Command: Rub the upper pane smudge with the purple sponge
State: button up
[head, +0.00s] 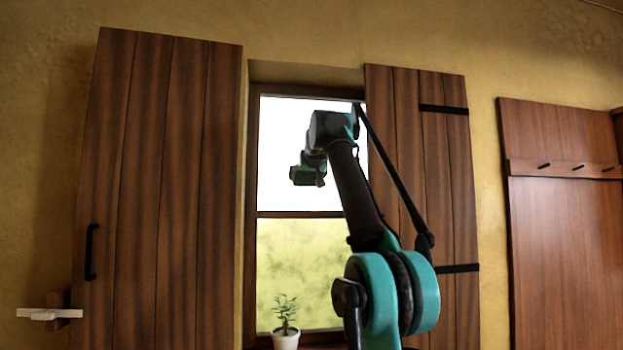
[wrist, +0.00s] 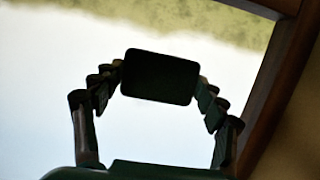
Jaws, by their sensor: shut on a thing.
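The upper window pane (head: 280,130) is bright white in the head view, partly covered by my arm. I cannot make out a smudge on it. My gripper (wrist: 160,82) is shut on a dark block with rounded corners, the sponge (wrist: 160,77), held between its two fingers in the wrist view. Against the glare the sponge looks nearly black, so its purple does not show. In the head view my gripper (head: 307,172) is small and dark in front of the upper pane. Whether the sponge touches the glass I cannot tell.
Wooden shutters stand open at the left (head: 160,190) and right (head: 440,180) of the window. A crossbar (head: 300,214) divides the upper pane from the yellow-green lower pane (head: 300,260). A small potted plant (head: 286,340) stands below it. A frame edge (wrist: 283,90) shows at the wrist view's right.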

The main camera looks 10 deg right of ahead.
jog(key=shift+a, duration=1.15)
jog(key=shift+r, duration=0.3)
jog(key=d, duration=0.7)
jog(key=shift+d, duration=0.35)
jog(key=shift+a, duration=0.1)
jog(key=shift+a, duration=3.75)
jog(key=s, duration=0.6)
jog(key=shift+s, duration=0.1)
